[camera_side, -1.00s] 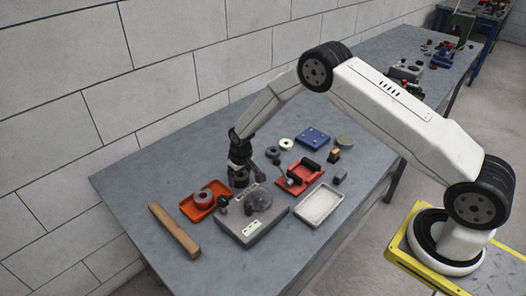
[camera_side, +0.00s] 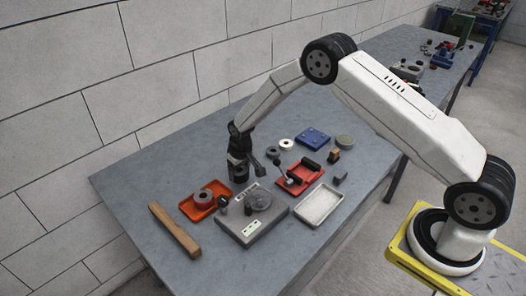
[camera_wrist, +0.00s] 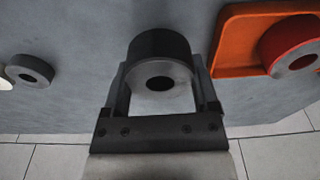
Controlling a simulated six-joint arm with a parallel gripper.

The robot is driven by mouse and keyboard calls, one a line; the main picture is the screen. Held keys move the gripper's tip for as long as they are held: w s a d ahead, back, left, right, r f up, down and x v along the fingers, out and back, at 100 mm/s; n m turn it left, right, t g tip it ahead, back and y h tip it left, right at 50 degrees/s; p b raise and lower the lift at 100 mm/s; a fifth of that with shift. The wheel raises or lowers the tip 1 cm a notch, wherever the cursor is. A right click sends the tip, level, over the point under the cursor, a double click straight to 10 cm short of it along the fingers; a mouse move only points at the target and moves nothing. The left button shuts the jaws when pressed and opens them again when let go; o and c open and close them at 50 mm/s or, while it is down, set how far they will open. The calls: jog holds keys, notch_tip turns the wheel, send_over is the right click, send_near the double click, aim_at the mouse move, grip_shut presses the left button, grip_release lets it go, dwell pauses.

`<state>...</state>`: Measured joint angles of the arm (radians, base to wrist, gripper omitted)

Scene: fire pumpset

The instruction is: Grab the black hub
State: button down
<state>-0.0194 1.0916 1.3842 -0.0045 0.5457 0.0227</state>
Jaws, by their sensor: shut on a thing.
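The black hub (camera_wrist: 160,62) is a short round cylinder with a grey face and a central hole, seen in the wrist view. My gripper (camera_wrist: 162,98) has one finger on each side of the hub and is shut on it. In the side view my gripper (camera_side: 240,170) points down at the table, behind the grey fixture plate; the hub is hard to tell from the dark jaws there. Whether the hub touches the table is not clear.
An orange tray (camera_side: 222,189) with a red ring (camera_side: 203,197) lies left of my gripper. The grey fixture plate (camera_side: 240,229), a red tray (camera_side: 316,174), a white tray (camera_side: 319,207), a blue plate (camera_side: 313,137) and a wooden bar (camera_side: 174,231) share the table (camera_side: 140,180).

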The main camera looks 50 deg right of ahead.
jog(key=s+r, duration=1)
jog(key=s, duration=0.4)
jog(key=shift+r, duration=0.4)
jog(key=shift+d, duration=0.1)
